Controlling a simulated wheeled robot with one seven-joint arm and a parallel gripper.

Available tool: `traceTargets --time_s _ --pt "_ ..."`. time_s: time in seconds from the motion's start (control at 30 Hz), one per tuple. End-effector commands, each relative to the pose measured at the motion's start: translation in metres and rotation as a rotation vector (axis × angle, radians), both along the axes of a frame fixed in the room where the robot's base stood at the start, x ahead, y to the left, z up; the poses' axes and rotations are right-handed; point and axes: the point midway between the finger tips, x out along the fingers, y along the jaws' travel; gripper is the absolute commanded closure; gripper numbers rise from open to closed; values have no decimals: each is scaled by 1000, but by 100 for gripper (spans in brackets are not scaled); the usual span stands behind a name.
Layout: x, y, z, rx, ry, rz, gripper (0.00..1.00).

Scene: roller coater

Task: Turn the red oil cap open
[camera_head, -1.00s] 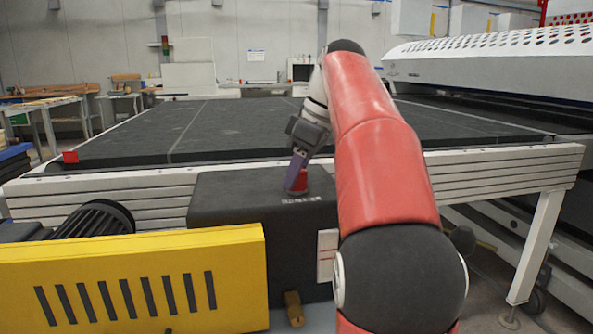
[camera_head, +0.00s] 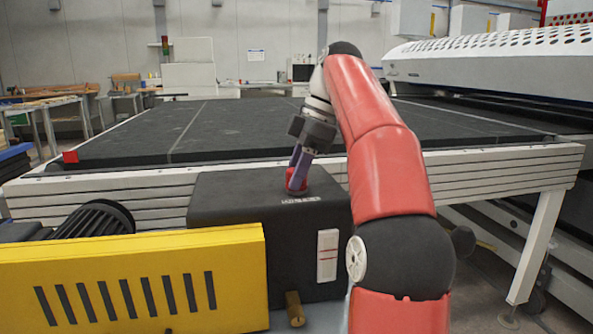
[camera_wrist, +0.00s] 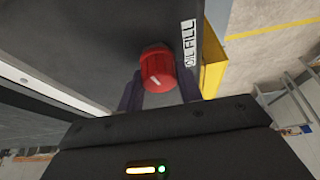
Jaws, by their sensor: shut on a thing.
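The red oil cap (camera_head: 297,180) sits on top of the black tank (camera_head: 235,205), near its right end. In the wrist view the cap (camera_wrist: 158,68) shows a white line on its top, beside the "OIL FILL" label (camera_wrist: 188,44). My gripper (camera_head: 298,174) reaches down to the cap, tilted, and is shut on it. In the wrist view the fingers stand on either side of the cap; their tips are partly hidden by the cap and the gripper body.
A yellow slotted guard (camera_head: 130,285) and a black ribbed motor (camera_head: 95,218) stand at the front left. The white slatted conveyor frame (camera_head: 490,178) runs close behind the tank. A brass fitting (camera_head: 294,308) sticks out below the tank.

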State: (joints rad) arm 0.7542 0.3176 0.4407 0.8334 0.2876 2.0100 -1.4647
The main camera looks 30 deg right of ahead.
Motion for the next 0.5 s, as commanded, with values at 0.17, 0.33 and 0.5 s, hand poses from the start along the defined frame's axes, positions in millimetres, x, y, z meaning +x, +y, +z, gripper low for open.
traceTargets --time_s 0.17,0.33,0.5 --pt "0 0 0 -1 -1 0 87" --pt "0 0 0 -2 -1 -1 61" --pt "0 0 0 -1 -1 0 43"
